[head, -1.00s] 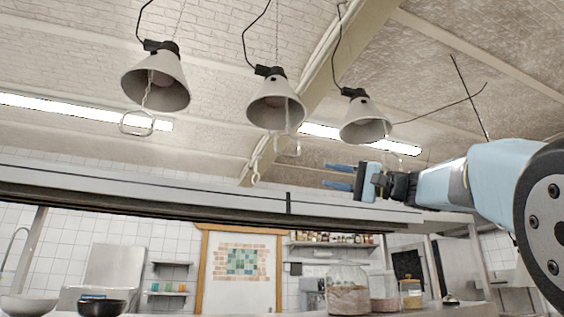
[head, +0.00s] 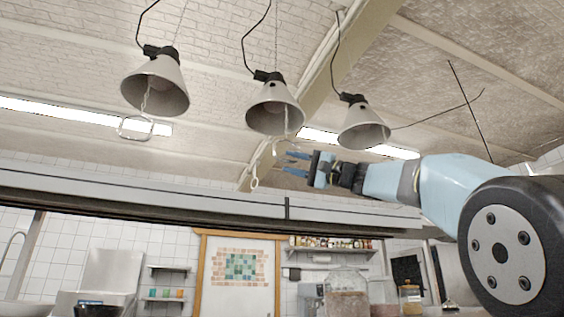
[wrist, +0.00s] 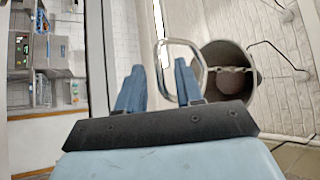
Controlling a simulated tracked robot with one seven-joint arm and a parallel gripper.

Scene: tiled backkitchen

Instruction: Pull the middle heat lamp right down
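Three grey conical heat lamps hang in a row in the head view. The middle heat lamp (head: 275,108) is between the left lamp (head: 156,85) and the right lamp (head: 363,128). A pull handle hangs below the middle lamp, partly behind my fingers in the head view. My gripper (head: 288,164) is open and empty, just below the middle lamp and pointing left. In the wrist view my gripper (wrist: 158,80) has its fingers apart, with a metal loop handle (wrist: 203,73) overlapping the right finger. I cannot tell whether that finger is inside the loop.
A long grey rail (head: 200,198) runs across below the lamps. The left lamp's handle (head: 136,127) hangs to the left. A pale hook-like piece (head: 254,180) is left of my fingers. Shelves and jars (head: 347,282) are lower down.

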